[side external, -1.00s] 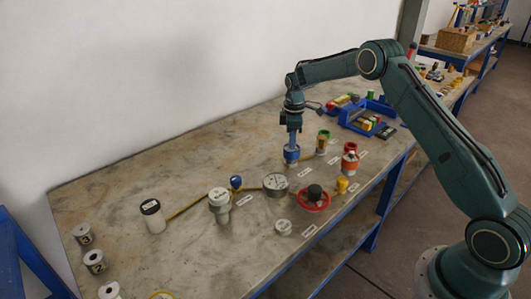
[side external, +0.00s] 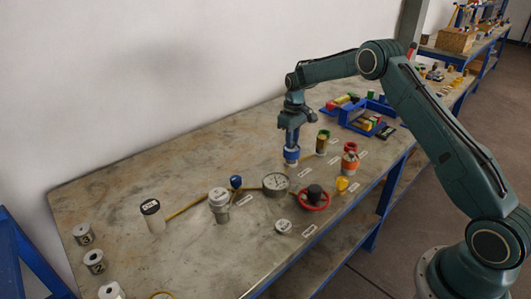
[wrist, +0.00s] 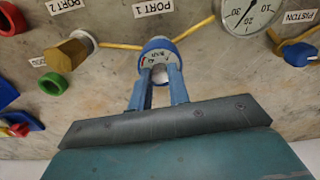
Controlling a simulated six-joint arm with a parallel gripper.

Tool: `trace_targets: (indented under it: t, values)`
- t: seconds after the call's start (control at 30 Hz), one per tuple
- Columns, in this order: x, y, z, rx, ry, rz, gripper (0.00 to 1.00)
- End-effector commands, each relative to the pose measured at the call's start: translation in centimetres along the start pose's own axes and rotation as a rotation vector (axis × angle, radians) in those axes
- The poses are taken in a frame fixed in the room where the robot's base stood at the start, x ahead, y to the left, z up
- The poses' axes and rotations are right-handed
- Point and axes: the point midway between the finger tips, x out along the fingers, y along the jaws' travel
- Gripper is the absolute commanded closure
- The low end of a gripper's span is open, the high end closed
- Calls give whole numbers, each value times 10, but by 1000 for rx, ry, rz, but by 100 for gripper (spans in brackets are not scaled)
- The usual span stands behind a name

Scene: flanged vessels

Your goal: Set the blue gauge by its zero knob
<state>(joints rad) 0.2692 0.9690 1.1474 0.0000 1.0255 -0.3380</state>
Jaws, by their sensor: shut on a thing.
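The blue gauge (side external: 291,158) stands upright on the bench, directly below my gripper (side external: 291,146). In the wrist view the blue gauge (wrist: 157,45) shows a blue rim and a pale face with dark lettering, too small to read fully. My gripper (wrist: 160,82) points down with its two blue fingers on either side of the small pale zero knob (wrist: 160,73) on the gauge's face. The fingers are shut on the knob and cover parts of the face. The needle's position cannot be made out.
A larger grey dial gauge (side external: 276,183) and a red handwheel (side external: 314,199) stand nearer the camera. The bench's back left is clear.

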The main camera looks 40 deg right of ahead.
Motion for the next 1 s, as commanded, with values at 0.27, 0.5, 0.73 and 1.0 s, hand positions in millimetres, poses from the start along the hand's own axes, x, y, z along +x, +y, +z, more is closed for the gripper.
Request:
trace_targets:
  t: [0.27,0.5,0.73,1.0]
  values:
    - [0,0,0,210,1,0,100]
    - [0,0,0,307,1,0,100]
    - [0,0,0,332,2,0,100]
    - [0,0,0,331,2,0,100]
